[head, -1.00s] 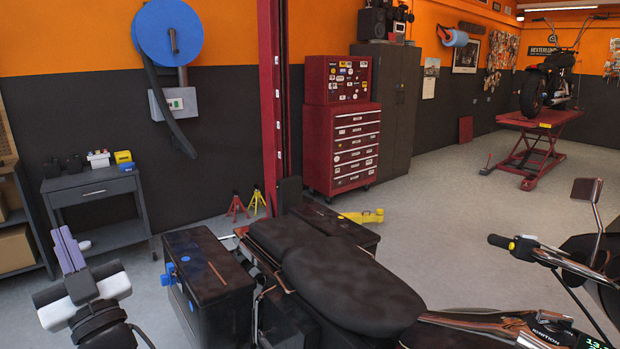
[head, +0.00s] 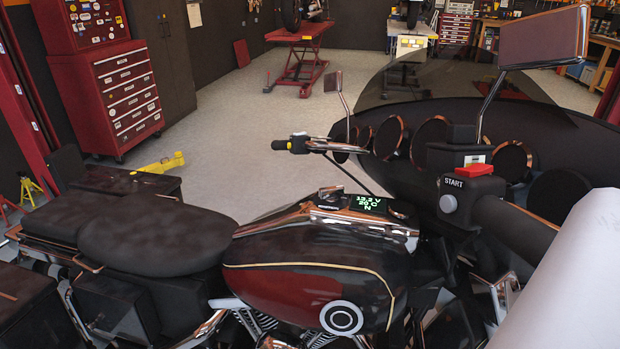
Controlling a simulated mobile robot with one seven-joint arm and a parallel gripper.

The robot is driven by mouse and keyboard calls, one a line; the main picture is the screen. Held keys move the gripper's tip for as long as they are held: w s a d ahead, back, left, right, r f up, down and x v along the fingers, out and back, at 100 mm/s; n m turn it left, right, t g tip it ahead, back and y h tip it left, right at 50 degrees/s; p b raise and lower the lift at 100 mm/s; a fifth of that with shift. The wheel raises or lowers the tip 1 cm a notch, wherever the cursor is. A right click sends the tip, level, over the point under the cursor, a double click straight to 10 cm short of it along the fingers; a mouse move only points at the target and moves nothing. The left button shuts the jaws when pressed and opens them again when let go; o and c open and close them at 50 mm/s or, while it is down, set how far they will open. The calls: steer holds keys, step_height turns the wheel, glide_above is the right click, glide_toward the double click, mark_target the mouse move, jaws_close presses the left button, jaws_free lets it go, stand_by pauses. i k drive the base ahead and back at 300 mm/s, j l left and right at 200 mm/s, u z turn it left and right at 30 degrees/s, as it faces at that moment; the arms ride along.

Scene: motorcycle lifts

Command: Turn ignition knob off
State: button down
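The motorcycle (head: 300,270) stands across the front of the head view, with its seat to the left and its handlebar to the right. On top of its dark red and black tank is a lit display (head: 361,203) with green and white text. Just left of the display is a small dark part (head: 331,191), which seems to be the ignition knob, with a tiny label below it. It is too small to tell which way it is turned. My gripper is not in view. A pale grey rounded shape at the lower right seems to be part of my arm.
The near handlebar grip carries a START button (head: 448,203) and a red switch (head: 474,170). Mirrors (head: 545,40) and a dark fairing (head: 470,110) rise at the right. A red tool chest (head: 125,95) and a red lift (head: 300,60) stand behind.

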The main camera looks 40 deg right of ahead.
mark_target(331, 195)
steer(key=i+j, duration=0.15)
steer(key=j, duration=0.25)
steer(key=i+j, duration=0.15)
steer(key=j, duration=0.25)
steer(key=z, duration=1.25)
steer(key=i+l+z, duration=0.25)
steer(key=l+z, duration=0.25)
